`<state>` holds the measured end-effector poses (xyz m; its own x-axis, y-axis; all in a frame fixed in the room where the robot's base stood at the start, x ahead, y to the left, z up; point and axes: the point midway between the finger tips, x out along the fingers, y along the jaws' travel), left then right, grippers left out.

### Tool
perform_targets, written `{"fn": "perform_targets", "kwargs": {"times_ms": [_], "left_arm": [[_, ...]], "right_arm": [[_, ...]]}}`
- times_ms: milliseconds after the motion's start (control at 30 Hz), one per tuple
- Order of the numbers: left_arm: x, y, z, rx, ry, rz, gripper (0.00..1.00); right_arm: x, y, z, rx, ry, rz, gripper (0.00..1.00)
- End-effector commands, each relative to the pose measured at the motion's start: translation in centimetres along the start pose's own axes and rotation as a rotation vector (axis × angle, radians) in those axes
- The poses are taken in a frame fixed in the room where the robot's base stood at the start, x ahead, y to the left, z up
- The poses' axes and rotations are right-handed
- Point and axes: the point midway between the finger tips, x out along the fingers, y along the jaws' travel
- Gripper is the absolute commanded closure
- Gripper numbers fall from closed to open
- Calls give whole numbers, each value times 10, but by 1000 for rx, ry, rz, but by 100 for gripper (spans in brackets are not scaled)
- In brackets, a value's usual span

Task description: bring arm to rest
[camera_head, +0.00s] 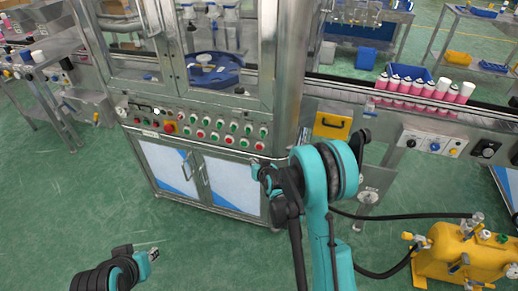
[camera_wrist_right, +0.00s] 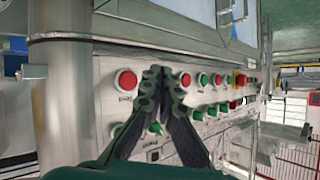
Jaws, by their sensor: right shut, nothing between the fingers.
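My right arm (camera_head: 325,205) rises from the bottom of the head view. Its gripper (camera_head: 262,170) is in front of the machine's lower front, just below the right end of the button panel (camera_head: 197,127). In the right wrist view the fingers of this gripper (camera_wrist_right: 163,78) are closed together and empty. They point at the panel, between two red buttons. I cannot tell whether they touch it. My left arm (camera_head: 108,274) is at the lower left, above the floor. Its small end (camera_head: 150,254) shows, but too small to tell its finger state.
The machine cabinet (camera_head: 205,175) with metal posts stands close ahead. A conveyor with several pink cans (camera_head: 412,90) runs to the right. A yellow tank (camera_head: 465,252) with black hoses stands at the lower right. The green floor (camera_head: 90,205) at left is clear.

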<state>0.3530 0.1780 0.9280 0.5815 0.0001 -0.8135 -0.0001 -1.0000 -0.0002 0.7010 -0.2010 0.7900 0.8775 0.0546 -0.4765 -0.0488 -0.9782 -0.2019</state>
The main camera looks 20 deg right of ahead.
Motion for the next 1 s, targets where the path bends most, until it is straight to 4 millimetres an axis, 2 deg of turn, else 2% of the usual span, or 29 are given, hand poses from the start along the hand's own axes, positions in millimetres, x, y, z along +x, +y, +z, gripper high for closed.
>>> {"fn": "perform_targets", "kwargs": {"times_ms": [367,467,533,667,767,1000], "left_arm": [[0,0,0,0,0,0,72],[0,0,0,0,0,0,72],[0,0,0,0,0,0,72],[0,0,0,0,0,0,72],[0,0,0,0,0,0,72],[0,0,0,0,0,0,72]], "right_arm": [[0,0,-1,0,0,0,100],[-7,-3,-6,-4,-9,1,100],[-19,-7,-13,-11,-24,2,100],[-58,-19,-31,-33,-74,7,100],[-95,-29,-41,-53,-119,12,100],[-190,-43,-40,-97,-226,32,100]]}}
